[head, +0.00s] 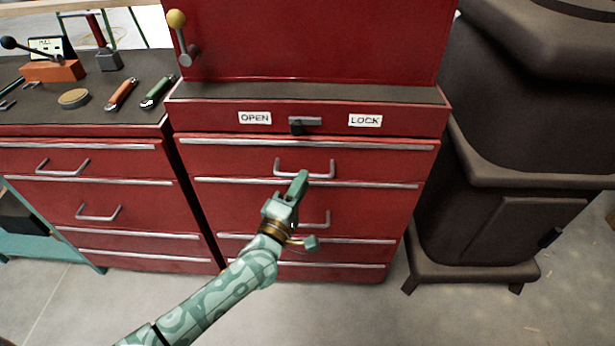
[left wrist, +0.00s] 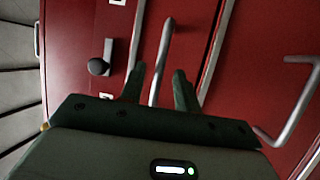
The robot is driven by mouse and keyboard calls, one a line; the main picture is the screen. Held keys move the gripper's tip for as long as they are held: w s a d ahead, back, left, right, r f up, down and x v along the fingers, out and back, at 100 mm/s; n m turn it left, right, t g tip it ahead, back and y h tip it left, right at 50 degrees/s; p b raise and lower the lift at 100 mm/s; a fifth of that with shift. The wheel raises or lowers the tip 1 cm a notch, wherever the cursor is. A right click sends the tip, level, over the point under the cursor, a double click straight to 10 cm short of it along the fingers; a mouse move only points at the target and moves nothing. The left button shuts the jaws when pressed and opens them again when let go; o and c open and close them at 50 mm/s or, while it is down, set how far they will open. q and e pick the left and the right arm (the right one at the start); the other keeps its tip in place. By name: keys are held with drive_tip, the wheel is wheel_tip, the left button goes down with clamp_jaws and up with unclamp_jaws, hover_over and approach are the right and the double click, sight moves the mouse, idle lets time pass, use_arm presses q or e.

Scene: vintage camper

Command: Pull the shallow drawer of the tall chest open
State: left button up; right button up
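The tall chest (head: 215,155) is red, with several drawers under a large upper box. Its shallow drawer (head: 232,162) is the top one, flush with the front, with a grey bar handle (head: 320,175). My left gripper (head: 299,180) is at this handle. In the left wrist view, the two fingers (left wrist: 160,80) stand apart with the handle (left wrist: 166,45) running between them; contact cannot be told. The deeper drawer (head: 365,205) below appears shut, its handle partly hidden behind my gripper. My right gripper is not in view.
Above the drawer, a black latch knob (head: 297,127) sits at the OPEN side of its slot, between OPEN and LOCK labels. A lower red cabinet (head: 130,160) with tools on top stands left. A dark stove (head: 510,170) stands right. The floor in front looks clear.

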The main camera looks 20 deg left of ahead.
use_arm(q)
drive_tip(key=shift+x, duration=1.6)
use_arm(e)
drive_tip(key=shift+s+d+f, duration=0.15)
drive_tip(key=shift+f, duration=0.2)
use_arm(q)
clamp_jaws()
